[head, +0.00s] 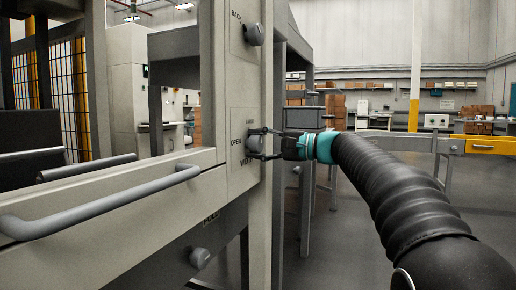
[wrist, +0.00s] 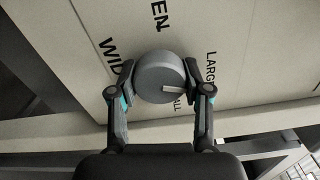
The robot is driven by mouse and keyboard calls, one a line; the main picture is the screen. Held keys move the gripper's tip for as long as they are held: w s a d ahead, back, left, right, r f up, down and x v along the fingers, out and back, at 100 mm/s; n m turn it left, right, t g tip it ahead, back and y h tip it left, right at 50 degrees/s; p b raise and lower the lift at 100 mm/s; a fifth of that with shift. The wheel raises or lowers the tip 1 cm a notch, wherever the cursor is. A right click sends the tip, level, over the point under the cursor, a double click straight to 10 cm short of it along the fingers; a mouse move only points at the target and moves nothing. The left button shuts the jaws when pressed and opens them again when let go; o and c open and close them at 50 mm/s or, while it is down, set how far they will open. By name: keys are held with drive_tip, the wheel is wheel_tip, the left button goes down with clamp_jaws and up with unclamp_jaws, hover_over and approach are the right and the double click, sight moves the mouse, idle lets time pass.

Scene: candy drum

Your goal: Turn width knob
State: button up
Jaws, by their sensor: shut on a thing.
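The width knob (wrist: 158,75) is a round grey knob with a light pointer mark, set on a pale panel (wrist: 240,60). Around it the wrist view shows parts of the words WIDTH and OPEN, the word LARGE and letters ending in ALL. In the head view the knob (head: 254,145) sits on the machine's upright post, partly covered by my gripper. My gripper (wrist: 160,82) is shut on the knob, one finger on each side of it. In the head view my gripper (head: 262,144) reaches the post from the right.
Another knob (head: 254,34) labelled BACK is higher on the same post, and a lower knob (head: 200,258) sits by the word HOLD. A grey bar handle (head: 100,203) juts out at the left.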

idle(0.4)
drive_tip(key=o, duration=1.2)
drive_tip(key=shift+a, duration=0.1)
drive_tip(key=shift+c, duration=0.2)
drive_tip(key=shift+d, duration=0.2)
drive_tip(key=v, duration=1.1)
drive_tip(key=shift+s+d, duration=0.15)
drive_tip(key=shift+d, duration=0.2)
